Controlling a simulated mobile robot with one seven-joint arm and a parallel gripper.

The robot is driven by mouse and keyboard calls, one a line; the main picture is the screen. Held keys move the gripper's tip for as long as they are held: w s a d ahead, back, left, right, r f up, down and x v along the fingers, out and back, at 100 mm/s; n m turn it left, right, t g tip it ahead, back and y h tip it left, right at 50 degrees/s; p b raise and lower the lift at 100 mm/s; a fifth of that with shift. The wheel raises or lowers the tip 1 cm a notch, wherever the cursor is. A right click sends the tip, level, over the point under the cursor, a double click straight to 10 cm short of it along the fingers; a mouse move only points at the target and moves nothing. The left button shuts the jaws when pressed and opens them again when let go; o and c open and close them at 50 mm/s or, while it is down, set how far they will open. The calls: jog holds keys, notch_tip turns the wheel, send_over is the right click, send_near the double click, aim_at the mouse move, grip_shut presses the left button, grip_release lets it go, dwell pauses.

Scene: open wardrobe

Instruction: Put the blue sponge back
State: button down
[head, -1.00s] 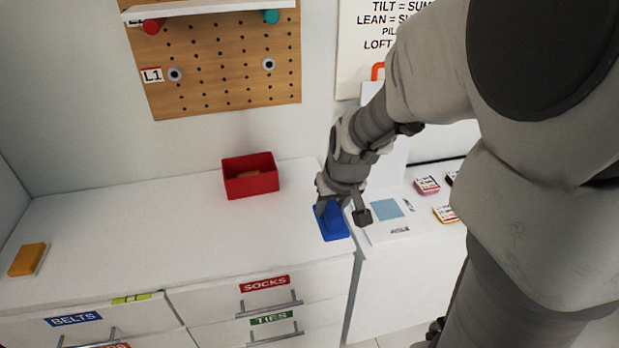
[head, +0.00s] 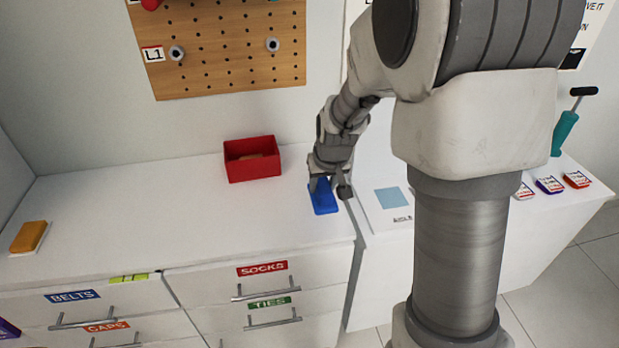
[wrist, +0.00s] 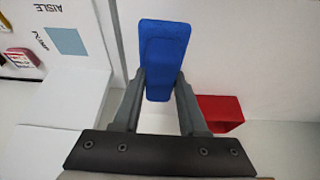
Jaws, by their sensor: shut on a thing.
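The blue sponge (head: 323,198) is at the right end of the white dresser top, left of the edge by the lower white surface.
An orange sponge (head: 28,237) lies at the far left. A white board (head: 388,214) with a light-blue square (head: 391,197) lies to the right. The dresser's middle is clear.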

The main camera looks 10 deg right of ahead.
aim_at(318, 196)
jog(key=shift+w+a+f, duration=0.2)
jog(key=shift+w+f, duration=0.15)
jog(key=shift+w, duration=0.2)
jog(key=shift+w+a+f, duration=0.15)
jog(key=shift+w+f, duration=0.2)
jog(key=shift+w, duration=0.15)
jog(key=shift+f+b, duration=0.55)
jog(key=shift+f, duration=1.4)
jog(key=shift+f, duration=0.15)
jog(key=shift+c, duration=2.2)
grip_release()
